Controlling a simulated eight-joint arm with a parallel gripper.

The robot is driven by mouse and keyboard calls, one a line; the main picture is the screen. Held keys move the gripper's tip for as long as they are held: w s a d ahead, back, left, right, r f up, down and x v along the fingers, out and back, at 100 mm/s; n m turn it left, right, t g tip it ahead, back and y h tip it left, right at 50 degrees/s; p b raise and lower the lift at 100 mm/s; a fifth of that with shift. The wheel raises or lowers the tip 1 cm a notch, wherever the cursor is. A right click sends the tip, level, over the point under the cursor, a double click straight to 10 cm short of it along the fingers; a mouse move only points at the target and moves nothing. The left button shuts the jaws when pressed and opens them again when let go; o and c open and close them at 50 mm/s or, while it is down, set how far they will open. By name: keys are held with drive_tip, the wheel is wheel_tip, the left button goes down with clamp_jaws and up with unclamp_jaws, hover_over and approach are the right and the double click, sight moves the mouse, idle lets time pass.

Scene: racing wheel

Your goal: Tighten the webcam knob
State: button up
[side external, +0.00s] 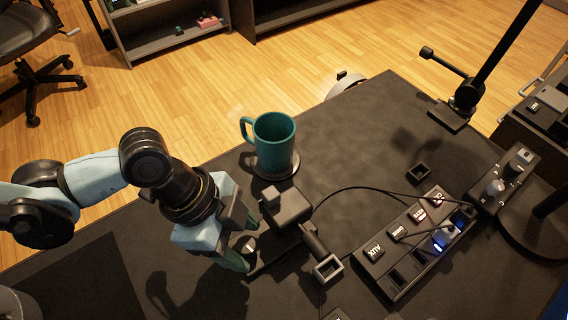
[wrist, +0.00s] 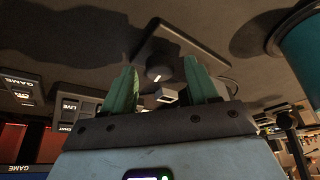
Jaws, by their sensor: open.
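The webcam (side external: 287,205) is a dark boxy unit on a stand, just right of my gripper in the side view. A dark round knob with a pale mark (wrist: 158,70) sits on a dark flat plate in the wrist view, between and beyond my fingertips. In the side view the knob (side external: 250,246) is partly hidden by my fingers. My gripper (side external: 244,243) is open, with its green fingers spread around the knob's place; it also shows in the wrist view (wrist: 160,78). I cannot tell whether either finger touches the knob.
A teal mug (side external: 274,140) stands on a coaster behind the webcam. A button box (side external: 415,245) with cables is to the right, beside a small panel with knobs (side external: 503,180). A small dark square piece (side external: 418,173) lies behind the box. The desk's back middle is clear.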

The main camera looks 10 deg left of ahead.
drive_tip(key=c, duration=1)
drive_tip(key=shift+m+g, duration=0.3)
drive_tip(key=shift+m, duration=0.5)
drive_tip(key=shift+c, duration=0.2)
drive_tip(key=o, duration=1)
drive_tip(key=shift+o, duration=0.2)
drive_tip(key=v, duration=1.2)
drive_tip(key=shift+w+r, duration=0.1)
drive_tip(key=shift+w, duration=0.05)
